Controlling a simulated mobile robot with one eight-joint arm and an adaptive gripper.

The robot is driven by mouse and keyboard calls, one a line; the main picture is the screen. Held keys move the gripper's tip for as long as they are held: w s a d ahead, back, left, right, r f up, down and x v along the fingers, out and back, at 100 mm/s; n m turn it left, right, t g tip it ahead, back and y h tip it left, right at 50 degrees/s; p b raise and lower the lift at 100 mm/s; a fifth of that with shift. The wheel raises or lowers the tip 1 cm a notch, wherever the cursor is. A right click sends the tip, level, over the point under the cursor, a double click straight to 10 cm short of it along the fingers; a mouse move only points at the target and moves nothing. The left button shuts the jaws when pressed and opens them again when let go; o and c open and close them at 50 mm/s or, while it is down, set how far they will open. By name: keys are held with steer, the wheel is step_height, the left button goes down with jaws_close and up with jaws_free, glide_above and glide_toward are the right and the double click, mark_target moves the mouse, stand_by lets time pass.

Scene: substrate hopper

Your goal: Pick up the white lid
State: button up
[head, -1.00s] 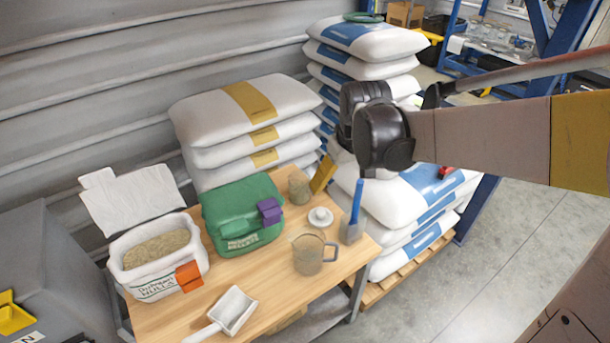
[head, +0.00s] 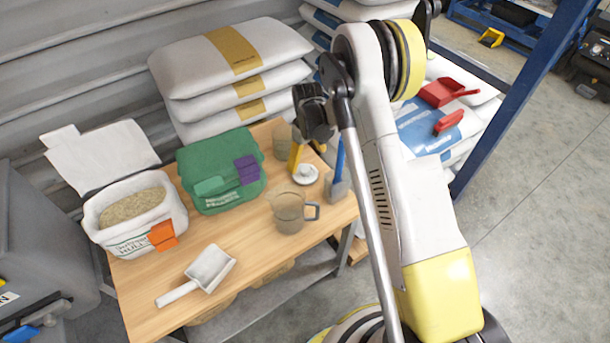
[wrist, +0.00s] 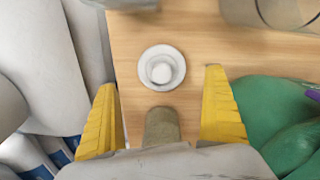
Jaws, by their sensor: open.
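The white lid (head: 306,175), a round disc with a raised knob, lies on the wooden table near its back right corner. In the wrist view the lid (wrist: 162,68) is fully visible, just beyond the fingertips and between their lines. My gripper (wrist: 160,80) has its two yellow fingers spread wide with nothing between the tips. In the head view my gripper (head: 304,158) is above the table at the lid's back side, pointing down. It does not appear to touch the lid.
A clear measuring jug (head: 289,212) stands in front of the lid, and a blue-handled scraper (head: 338,180) stands right of it. A brownish cup (head: 283,142) is behind, close to the fingers. A green bag (head: 222,170) stands left. The table front holds a white scoop (head: 205,272).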

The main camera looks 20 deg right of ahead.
mark_target(306, 169)
steer(key=f+b, duration=0.1)
steer(key=f, duration=0.1)
steer(key=f+b, duration=0.1)
steer(key=f, duration=0.2)
steer(key=f+b, duration=0.1)
steer(key=f, duration=0.1)
steer(key=shift+w+a+f+b, duration=0.15)
steer(key=shift+a+f+b, duration=0.1)
steer(key=shift+f+b, duration=0.05)
steer(key=shift+r, duration=0.1)
steer(key=c, duration=0.8)
